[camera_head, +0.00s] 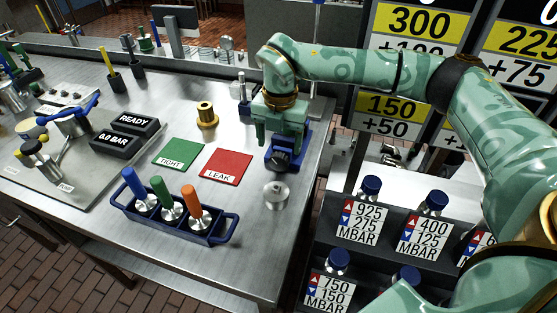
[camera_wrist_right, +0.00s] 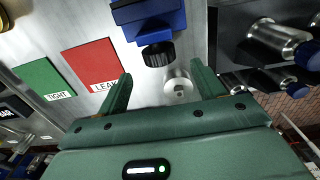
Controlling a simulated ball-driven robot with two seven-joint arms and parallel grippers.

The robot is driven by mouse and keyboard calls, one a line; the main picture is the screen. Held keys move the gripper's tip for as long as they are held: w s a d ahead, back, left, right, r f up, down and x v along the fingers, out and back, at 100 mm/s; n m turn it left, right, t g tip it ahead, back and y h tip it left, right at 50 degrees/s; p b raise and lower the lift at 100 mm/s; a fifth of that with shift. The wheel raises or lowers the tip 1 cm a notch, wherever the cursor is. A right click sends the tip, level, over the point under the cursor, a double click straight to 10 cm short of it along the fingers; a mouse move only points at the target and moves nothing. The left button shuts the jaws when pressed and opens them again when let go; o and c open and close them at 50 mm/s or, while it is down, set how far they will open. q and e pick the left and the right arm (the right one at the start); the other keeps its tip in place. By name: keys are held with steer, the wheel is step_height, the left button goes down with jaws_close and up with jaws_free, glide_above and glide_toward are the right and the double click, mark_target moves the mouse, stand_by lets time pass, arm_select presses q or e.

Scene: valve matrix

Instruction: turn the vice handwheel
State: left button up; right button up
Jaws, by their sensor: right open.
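The blue vice (camera_head: 287,155) stands near the right edge of the steel bench. Its dark ribbed handwheel (camera_head: 279,161) faces the front of the bench. My right gripper (camera_head: 281,137) points down over the vice from behind in the head view. In the right wrist view its two green fingers (camera_wrist_right: 163,84) are spread wide with nothing between their tips. There the handwheel (camera_wrist_right: 158,54) shows beyond the fingertips, apart from them, with the blue vice body (camera_wrist_right: 150,22) above it. My left gripper is not in view.
A round silver piece (camera_head: 276,195) stands just in front of the vice. Red LEAK (camera_head: 222,167) and green TIGHT (camera_head: 180,154) pads lie to the left. A blue carrier (camera_head: 184,226) holds several coloured-handled parts. A brass piece (camera_head: 207,116) stands behind. A bottle rack (camera_head: 386,258) is at right.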

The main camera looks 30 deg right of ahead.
mark_target(279, 156)
step_height(279, 156, down, 6)
steer(key=shift+f+b, duration=0.1)
steer(key=shift+b, duration=0.45)
steer(key=c, duration=1)
